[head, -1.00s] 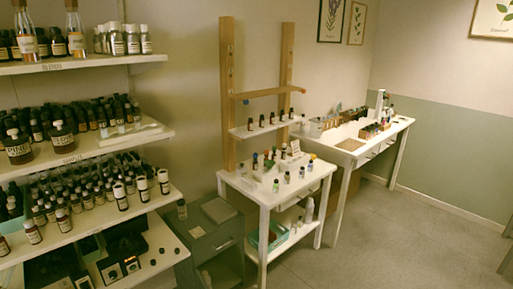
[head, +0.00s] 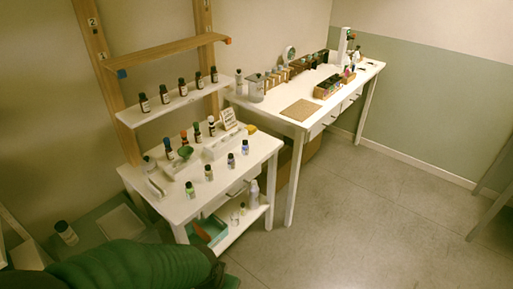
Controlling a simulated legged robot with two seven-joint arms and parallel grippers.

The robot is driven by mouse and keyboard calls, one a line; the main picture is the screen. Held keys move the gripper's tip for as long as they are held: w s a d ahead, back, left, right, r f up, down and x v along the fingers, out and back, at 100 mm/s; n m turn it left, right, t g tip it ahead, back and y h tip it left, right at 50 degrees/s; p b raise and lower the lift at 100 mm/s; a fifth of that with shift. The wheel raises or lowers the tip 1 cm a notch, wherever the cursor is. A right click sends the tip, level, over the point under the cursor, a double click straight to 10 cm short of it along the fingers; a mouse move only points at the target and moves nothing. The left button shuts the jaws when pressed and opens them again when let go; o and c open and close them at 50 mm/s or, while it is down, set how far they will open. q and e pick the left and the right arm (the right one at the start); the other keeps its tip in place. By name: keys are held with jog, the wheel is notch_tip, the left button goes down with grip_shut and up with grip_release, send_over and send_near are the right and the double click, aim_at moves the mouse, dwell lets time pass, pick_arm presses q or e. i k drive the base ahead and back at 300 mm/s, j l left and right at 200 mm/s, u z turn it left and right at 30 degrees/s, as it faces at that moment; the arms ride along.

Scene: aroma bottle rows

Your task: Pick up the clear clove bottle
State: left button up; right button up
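I cannot single out the clear clove bottle; the labels are too small to read. Candidates stand on the small white table (head: 262,148) in the head view. Its front row holds small bottles with dark caps, such as a greenish bottle (head: 190,190) and a blue-labelled bottle (head: 245,147). Behind them stand dark bottles with coloured caps, such as an orange-capped bottle (head: 184,138). Small clear-looking bottles (head: 234,218) stand on the table's lower shelf. A green padded part, seemingly my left arm, covers the bottom left. Neither gripper shows.
A white shelf (head: 180,103) on a wooden frame holds several dark bottles above the table. A longer white table (head: 278,105) with boxes stands behind, to the right. A teal tray (head: 208,231) sits on the lower shelf. The grey floor (head: 375,210) at right is clear.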

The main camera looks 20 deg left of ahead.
aim_at(231, 159)
jog(key=i+u, duration=0.3)
jog(key=i+l+u, duration=0.3)
jog(key=i, duration=0.15)
jog(key=i+l+u, duration=0.15)
jog(key=i+u, duration=0.15)
jog(key=i+l+u, duration=0.2)
jog(key=u, duration=0.3)
jog(key=i+l+u, duration=0.25)
jog(key=u, duration=0.2)
jog(key=i+l+u, duration=0.1)
jog(key=l+u, duration=0.4)
jog(key=i+l+u, duration=0.1)
jog(key=l+u, duration=0.7)
jog(key=u, duration=0.2)
